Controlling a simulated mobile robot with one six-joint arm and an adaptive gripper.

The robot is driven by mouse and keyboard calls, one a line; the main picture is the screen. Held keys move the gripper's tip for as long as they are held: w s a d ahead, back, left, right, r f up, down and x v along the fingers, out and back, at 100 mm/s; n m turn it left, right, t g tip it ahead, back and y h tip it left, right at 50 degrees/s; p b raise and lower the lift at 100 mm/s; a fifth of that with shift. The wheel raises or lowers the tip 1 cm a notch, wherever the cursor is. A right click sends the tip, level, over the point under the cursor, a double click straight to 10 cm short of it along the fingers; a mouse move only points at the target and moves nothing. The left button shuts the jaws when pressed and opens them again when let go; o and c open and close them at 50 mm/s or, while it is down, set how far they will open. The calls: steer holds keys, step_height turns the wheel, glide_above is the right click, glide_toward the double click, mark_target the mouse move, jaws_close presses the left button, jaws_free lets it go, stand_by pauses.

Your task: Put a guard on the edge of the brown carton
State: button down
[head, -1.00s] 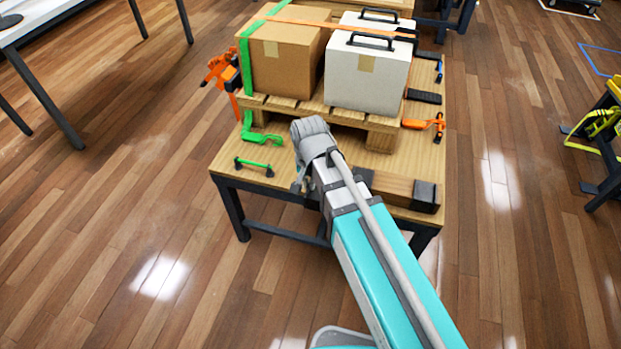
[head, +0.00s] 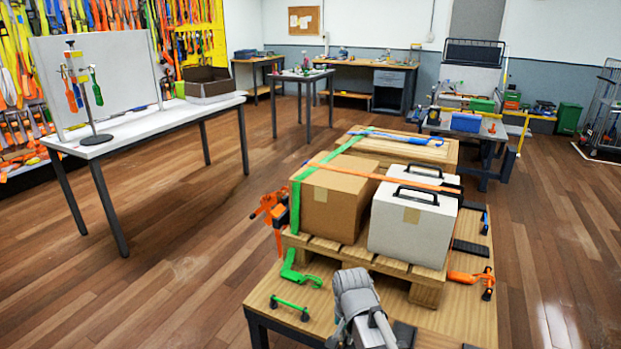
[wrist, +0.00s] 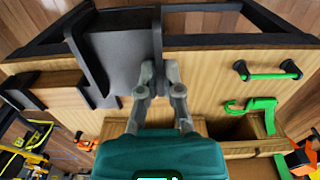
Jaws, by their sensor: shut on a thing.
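The brown carton (head: 330,212) stands on a wooden pallet, left of a white case (head: 410,225). A green strap (head: 295,208) runs down its left edge and an orange strap (head: 385,175) crosses over its top. My gripper (wrist: 158,68) is shut on a dark angled guard (wrist: 115,62), gripping its right-hand flange in the wrist view. The guard is above the front part of the table; I cannot tell whether it touches anything below.
The pallet (head: 428,272) stands on a wooden table (head: 470,318). A green hook (head: 295,272) and a green bar with dark ends (head: 290,306) lie at the table's left front. An orange ratchet (head: 268,208) hangs at the left; an orange tool (head: 470,278) lies at the right.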

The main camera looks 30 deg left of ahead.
steer(key=shift+r, duration=0.1)
step_height(320, 180, up, 20)
steer(key=p, duration=1.9)
steer(key=shift+f+p, duration=0.25)
steer(key=shift+p, duration=0.15)
